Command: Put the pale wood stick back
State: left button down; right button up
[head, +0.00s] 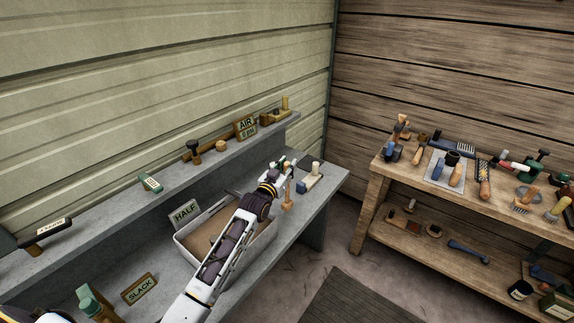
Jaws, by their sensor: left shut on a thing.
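My left gripper (285,176) reaches over the right part of the grey bench and is shut on a slim tan piece, seemingly the pale wood stick (288,192). The stick shows upright below the fingers, its lower end close to the bench top; I cannot tell whether it touches. The fingers hide its upper part. My right gripper is not in view.
A grey open tray (184,243) lies under my left forearm, beside a HALF sign (185,213). A raised shelf (110,205) behind holds several tools and an AIR sign (246,128). A wooden table (375,185) crowded with tools stands right, across a floor gap.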

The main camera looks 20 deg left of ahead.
pick_arm(q)
jog(key=shift+f+b, duration=0.6)
jog(key=shift+f, duration=1.4)
jog(key=c, duration=1.1)
grip_release()
jog(key=shift+s, duration=0.2)
jog(key=shift+s+a, duration=0.3)
jog(key=shift+s, duration=1.6)
jog(key=shift+s+a, duration=0.3)
jog(key=shift+s, duration=1.65)
jog(key=shift+s+a, duration=0.3)
jog(key=shift+s, duration=1.6)
